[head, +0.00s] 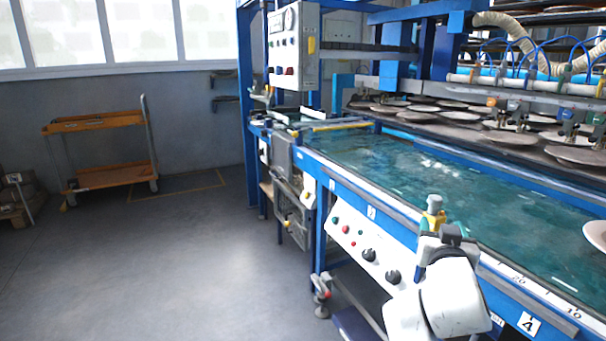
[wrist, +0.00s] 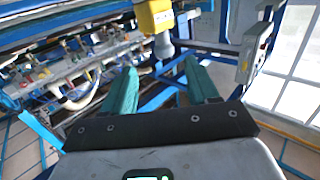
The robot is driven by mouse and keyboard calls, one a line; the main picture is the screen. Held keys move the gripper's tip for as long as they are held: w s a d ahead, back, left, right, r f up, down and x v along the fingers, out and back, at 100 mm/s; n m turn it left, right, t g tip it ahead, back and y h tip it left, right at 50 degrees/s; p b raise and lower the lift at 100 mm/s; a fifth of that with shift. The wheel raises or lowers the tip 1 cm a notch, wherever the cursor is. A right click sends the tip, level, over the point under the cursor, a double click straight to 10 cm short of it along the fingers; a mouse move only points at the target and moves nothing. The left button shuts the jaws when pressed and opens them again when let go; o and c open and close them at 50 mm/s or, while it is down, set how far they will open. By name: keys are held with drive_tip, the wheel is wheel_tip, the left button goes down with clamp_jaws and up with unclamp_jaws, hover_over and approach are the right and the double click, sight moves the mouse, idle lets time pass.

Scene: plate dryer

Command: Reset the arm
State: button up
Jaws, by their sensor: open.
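My gripper (wrist: 162,72) shows in the wrist view with its two green fingers spread wide apart. It is open, and nothing is held between the fingers. In the head view my white arm (head: 455,295) is at the lower right, in front of the dryer's near edge. The fingers cannot be made out clearly there. A yellow block with a grey post (wrist: 155,16) appears beyond the fingertips in the wrist view. I cannot tell how far it is from them.
The plate dryer's green belt (head: 400,165) runs along the right, with a white plate (head: 597,234) at the right edge. Several plates (head: 512,138) lie on the rear rack. A control panel (head: 360,245) faces the aisle. An orange cart (head: 105,178) stands left; the grey floor between is clear.

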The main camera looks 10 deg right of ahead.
drive_tip(key=s+a+f+n+g+y, duration=0.15)
drive_tip(key=s+f+g, duration=0.35)
drive_tip(key=s+f, duration=0.85)
drive_tip(key=s+f+n+g+y, duration=0.1)
drive_tip(key=s+f+g+y, duration=0.3)
drive_tip(key=s+f, duration=0.95)
drive_tip(key=s+a+f+n+g+y, duration=0.1)
drive_tip(key=s+a+f+g, duration=0.2)
drive_tip(key=s, duration=0.5)
drive_tip(key=s+a+f+n+g+y, duration=0.1)
drive_tip(key=s+f+g, duration=0.25)
drive_tip(key=s, duration=0.45)
wheel_tip(320, 180, up, 19)
drive_tip(key=p, duration=1.9)
drive_tip(key=shift+a+p, duration=0.25)
drive_tip(key=shift+p, duration=0.05)
drive_tip(key=shift+o, duration=0.4)
drive_tip(key=shift+t, duration=0.25)
